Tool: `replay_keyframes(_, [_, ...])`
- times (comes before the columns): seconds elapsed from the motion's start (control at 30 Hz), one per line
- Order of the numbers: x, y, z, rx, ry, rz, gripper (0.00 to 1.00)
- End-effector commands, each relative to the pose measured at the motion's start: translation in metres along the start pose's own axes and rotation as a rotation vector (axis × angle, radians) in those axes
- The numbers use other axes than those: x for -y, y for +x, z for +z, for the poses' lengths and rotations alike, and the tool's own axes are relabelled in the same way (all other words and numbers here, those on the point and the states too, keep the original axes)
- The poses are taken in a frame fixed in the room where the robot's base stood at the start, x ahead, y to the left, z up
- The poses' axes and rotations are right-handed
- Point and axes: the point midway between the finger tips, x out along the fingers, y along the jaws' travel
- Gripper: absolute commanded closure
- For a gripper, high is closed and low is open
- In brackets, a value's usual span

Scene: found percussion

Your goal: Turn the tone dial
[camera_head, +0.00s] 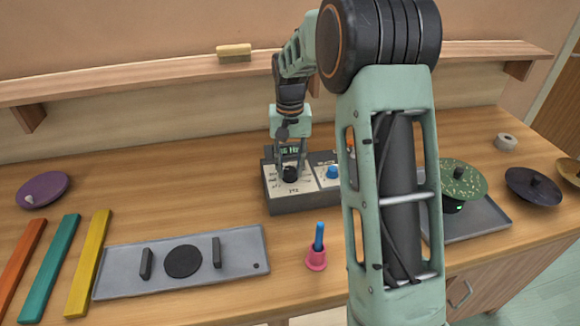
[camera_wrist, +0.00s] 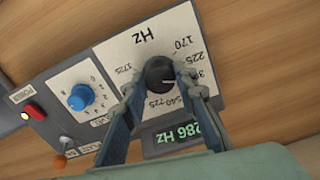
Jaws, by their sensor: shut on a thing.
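The tone dial (camera_wrist: 159,74) is a round black knob on a white panel marked Hz with numbers around it. It also shows in the head view (camera_head: 290,174) on a dark box (camera_head: 300,202). My gripper (camera_wrist: 160,88) reaches down over the panel and is shut on the dial, one finger on each side. A green display (camera_wrist: 178,136) beside the dial reads about 286 Hz. The dial's lower side is partly hidden by the fingers.
A blue knob (camera_wrist: 81,97), a red power switch (camera_wrist: 35,112) and an orange-tipped lever (camera_wrist: 60,161) share the box. A pink cup with a blue stick (camera_head: 317,258) and a grey tray (camera_head: 200,281) stand in front. Colored bars (camera_head: 52,270) lie left. My arm hides the middle right.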

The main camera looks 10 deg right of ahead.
Motion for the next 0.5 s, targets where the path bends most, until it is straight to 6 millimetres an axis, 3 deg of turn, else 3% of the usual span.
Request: replay_keyframes(0.5, [0.0001,-0.0006,-0.0006,-0.002,0.111,0.0,0.98])
